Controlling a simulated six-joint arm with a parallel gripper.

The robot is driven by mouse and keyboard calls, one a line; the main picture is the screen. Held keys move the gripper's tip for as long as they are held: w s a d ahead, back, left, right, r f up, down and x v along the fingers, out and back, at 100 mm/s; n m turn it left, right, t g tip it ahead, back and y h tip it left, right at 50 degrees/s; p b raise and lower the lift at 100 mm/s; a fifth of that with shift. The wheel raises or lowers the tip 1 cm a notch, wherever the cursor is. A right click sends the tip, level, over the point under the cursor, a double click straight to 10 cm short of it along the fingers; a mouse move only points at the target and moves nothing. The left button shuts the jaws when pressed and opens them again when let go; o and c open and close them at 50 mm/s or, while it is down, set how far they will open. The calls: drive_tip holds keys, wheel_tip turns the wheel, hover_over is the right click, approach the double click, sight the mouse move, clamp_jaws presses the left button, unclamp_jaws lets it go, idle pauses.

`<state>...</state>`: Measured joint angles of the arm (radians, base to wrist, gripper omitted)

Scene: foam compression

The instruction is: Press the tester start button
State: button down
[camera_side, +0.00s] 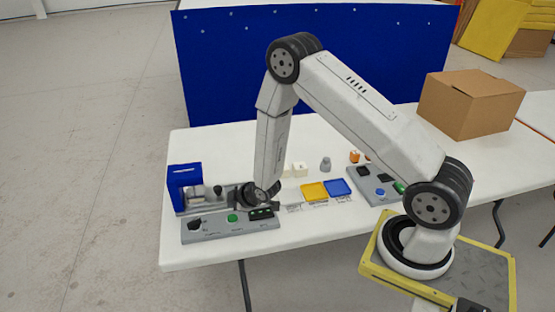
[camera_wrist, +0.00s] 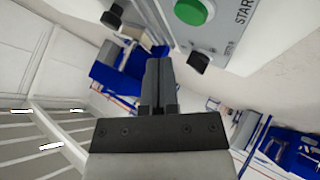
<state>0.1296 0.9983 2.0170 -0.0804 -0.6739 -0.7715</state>
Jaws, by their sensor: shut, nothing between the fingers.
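The green start button (camera_side: 232,217) is on the sloped face of a grey control box (camera_side: 215,232) at the table's front left. In the wrist view the round green button (camera_wrist: 194,10) sits near the top edge, beside the lettering START. My gripper (camera_wrist: 159,62) is shut and empty, its fingertips pointing toward the panel side, below and left of the button in that picture. No contact with the button shows. In the side view my wrist is just behind the control box, and the fingertips are hard to make out. The blue tester frame (camera_side: 184,180) stands behind the box.
A black knob (camera_side: 194,225) is left of the button. Yellow (camera_side: 315,191) and blue (camera_side: 338,187) trays lie mid-table. A second grey panel (camera_side: 362,178) with buttons and a cardboard box (camera_side: 470,103) are at right. White blocks (camera_side: 300,169) and a grey weight (camera_side: 326,164) stand behind.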

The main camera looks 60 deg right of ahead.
sight(235, 219)
drive_tip(key=shift+r, duration=1.15)
drive_tip(key=shift+s+a+r, duration=0.15)
drive_tip(key=shift+r, duration=0.45)
drive_tip(key=s+a+r+m+g, duration=0.2)
drive_tip(key=s+r+m+g, duration=0.1)
drive_tip(key=s+r, duration=0.4)
drive_tip(key=s+a+r+m+g, duration=0.3)
drive_tip(key=s+r+m, duration=0.2)
drive_tip(key=s+r, duration=0.3)
drive_tip(key=s, duration=0.4)
drive_tip(key=shift+s+g, duration=0.15)
drive_tip(key=shift+g, duration=0.15)
